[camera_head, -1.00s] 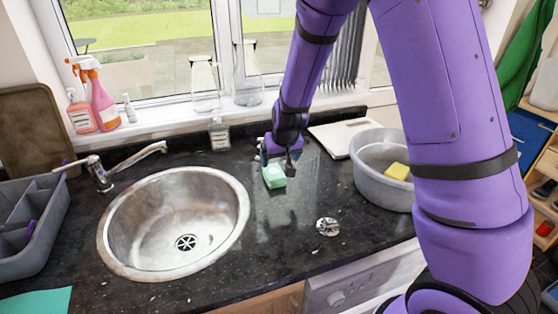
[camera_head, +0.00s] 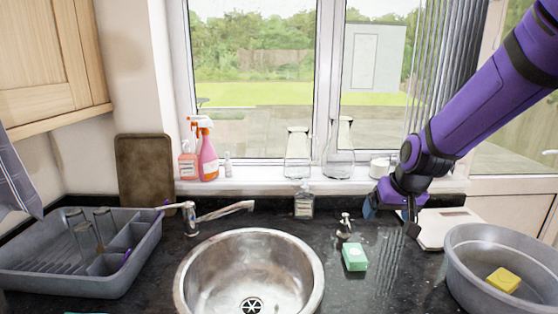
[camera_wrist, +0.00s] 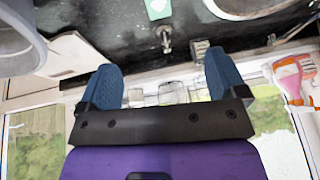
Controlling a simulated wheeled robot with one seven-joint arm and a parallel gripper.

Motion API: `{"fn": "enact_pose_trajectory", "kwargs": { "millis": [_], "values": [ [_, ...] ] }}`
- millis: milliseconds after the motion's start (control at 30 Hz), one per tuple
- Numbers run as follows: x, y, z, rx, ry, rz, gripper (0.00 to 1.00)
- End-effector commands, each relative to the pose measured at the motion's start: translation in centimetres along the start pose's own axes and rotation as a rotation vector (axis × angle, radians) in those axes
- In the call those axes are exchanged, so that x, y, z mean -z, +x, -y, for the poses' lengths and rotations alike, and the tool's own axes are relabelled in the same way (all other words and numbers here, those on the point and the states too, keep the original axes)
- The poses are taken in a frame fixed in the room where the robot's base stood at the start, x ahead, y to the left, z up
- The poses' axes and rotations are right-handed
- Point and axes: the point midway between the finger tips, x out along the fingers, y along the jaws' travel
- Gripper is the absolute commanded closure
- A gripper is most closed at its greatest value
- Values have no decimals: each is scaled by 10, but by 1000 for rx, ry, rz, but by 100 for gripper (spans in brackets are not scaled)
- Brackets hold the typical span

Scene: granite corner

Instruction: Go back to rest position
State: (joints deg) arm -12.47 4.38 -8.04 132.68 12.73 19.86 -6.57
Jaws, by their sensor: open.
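My gripper (camera_head: 392,208) is raised above the counter at the right of the head view, below my purple arm. In the wrist view its two blue fingers (camera_wrist: 164,88) stand wide apart with nothing between them. A green and white sponge-like block (camera_head: 354,257) lies on the dark counter, left of and below my gripper. It also shows at the top of the wrist view (camera_wrist: 158,8). A small metal dispenser (camera_head: 345,227) stands just behind the block, apart from my gripper.
The round steel sink (camera_head: 250,240) is left of the block. A grey basin (camera_head: 462,275) holding a yellow sponge (camera_head: 503,280) stands at right. A grey dish rack (camera_head: 60,281) is at left. Bottles (camera_head: 208,155) and glassware line the windowsill.

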Motion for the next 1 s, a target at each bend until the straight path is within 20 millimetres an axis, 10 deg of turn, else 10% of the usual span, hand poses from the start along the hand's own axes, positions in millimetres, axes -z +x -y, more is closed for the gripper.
{"fn": "enact_pose_trajectory", "kwargs": {
  "millis": [500, 1000],
  "values": [
    [-75, -151, -14, 8, -17, -34, 9],
    [-171, -230, -27, -80, -21, -58, 9]
  ]
}}
